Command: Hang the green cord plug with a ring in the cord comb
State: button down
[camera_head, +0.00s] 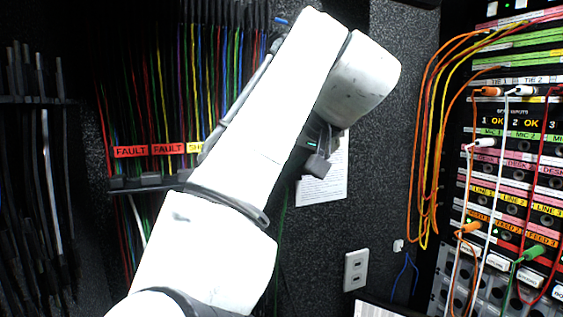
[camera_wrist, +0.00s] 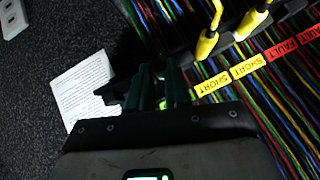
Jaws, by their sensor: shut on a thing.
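My gripper (camera_wrist: 160,84) is shut, and dark green shows at its fingers in the wrist view. What it holds is mostly in shadow; I take it to be the green cord plug, but its ring cannot be made out. In the head view my gripper (camera_head: 318,163) is partly hidden behind my arm, and a thin green cord (camera_head: 283,215) hangs below the arm. The cord comb (camera_head: 150,183) is a dark bar on the wall with FAULT and yellow labels. In the wrist view, two yellow plugs (camera_wrist: 207,40) are at the comb, apart from my gripper.
Many coloured cords (camera_head: 165,80) hang on the back wall. A patch panel (camera_head: 510,170) with orange, white, red and green cords (camera_head: 530,252) stands at right. A paper sheet (camera_head: 325,180) and a wall outlet (camera_head: 356,270) are on the wall. Dark hanging strips (camera_head: 40,150) stand at far left.

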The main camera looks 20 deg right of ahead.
jog(key=c, duration=1)
grip_release()
jog(key=shift+o, duration=0.6)
jog(key=o, duration=0.9)
jog(key=shift+s+d+b, duration=0.1)
jog(key=shift+s+b, duration=0.45)
jog(key=shift+s, duration=0.55)
jog(key=shift+s, duration=0.35)
